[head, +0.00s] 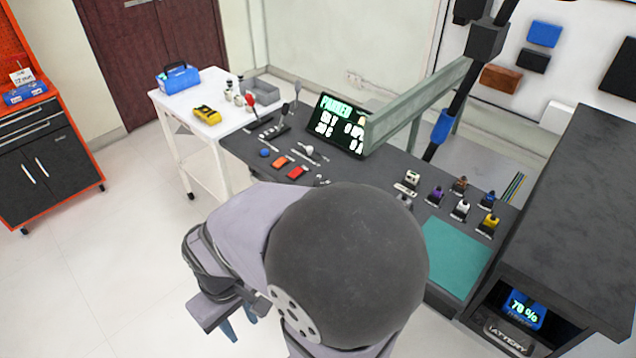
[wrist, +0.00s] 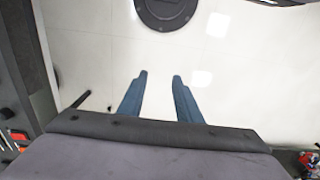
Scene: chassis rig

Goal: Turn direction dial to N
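My gripper (wrist: 158,78) is open and empty, its two blue fingers apart over the pale floor in the wrist view. In the head view it hangs low (head: 243,318), left of my arm's large dark joint and off the control desk. The dark control desk (head: 240,148) bears several small controls: a blue round knob (head: 264,153), an orange control (head: 279,161), a red control (head: 297,172) and a white-topped lever (head: 308,149). I cannot tell which control is the direction dial, and no N mark is legible. My arm hides part of the desk.
A screen (head: 340,122) reading PARKED stands on the desk. Several coloured connectors (head: 461,210) and a teal mat (head: 455,256) lie to the right. A white table (head: 195,115) with a blue toolbox (head: 178,78) stands behind left. Open floor lies left.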

